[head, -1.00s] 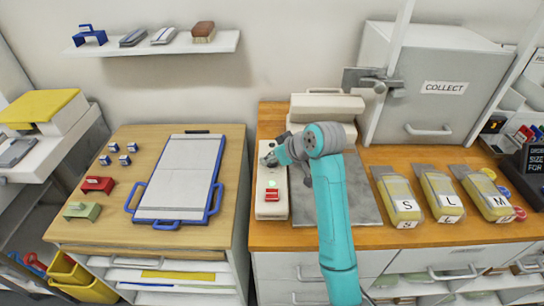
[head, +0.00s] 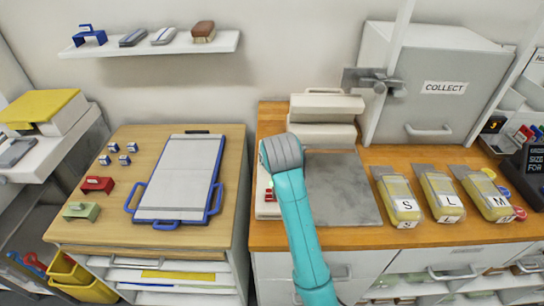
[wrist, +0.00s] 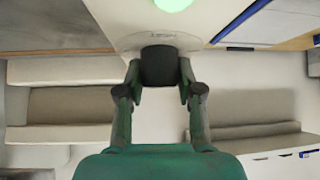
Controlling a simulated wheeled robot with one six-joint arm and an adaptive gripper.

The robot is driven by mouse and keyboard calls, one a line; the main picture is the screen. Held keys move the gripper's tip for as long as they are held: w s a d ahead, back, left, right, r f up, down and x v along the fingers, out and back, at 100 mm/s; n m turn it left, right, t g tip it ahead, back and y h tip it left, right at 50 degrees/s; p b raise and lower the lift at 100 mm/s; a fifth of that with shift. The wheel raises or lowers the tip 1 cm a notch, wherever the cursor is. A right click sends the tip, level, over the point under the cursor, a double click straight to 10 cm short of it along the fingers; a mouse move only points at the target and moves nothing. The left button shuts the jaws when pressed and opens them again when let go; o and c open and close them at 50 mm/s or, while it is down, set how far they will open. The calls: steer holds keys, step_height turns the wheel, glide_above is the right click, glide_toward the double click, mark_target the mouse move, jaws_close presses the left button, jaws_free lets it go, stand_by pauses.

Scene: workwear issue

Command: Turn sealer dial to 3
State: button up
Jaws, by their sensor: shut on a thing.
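The sealer has a pale control box (head: 265,208) on the orange wooden counter, with a pale sealing bar unit (head: 326,105) behind it. In the head view my arm covers most of the box, its dial and my gripper. In the wrist view the dark dial knob (wrist: 158,66) sits on the pale panel, and my gripper (wrist: 158,78) is shut on it, one finger on each side. Small lettering shows beside the knob, but I cannot read the dial's setting. A round green light (wrist: 172,4) glows on the panel. A red part (head: 269,195) of the box shows beside my arm.
A grey mat (head: 345,190) lies right of the box. Yellow packs labelled S (head: 398,200), L (head: 440,195) and M (head: 487,195) lie further right. A grey COLLECT cabinet (head: 450,95) stands behind. A blue-handled board (head: 180,180) lies on the left table.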

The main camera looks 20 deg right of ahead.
steer(key=shift+m+h, duration=0.4)
steer(key=shift+m, duration=0.2)
steer(key=o, duration=1.2)
steer(key=v, duration=1.2)
steer(key=shift+w+a, duration=0.1)
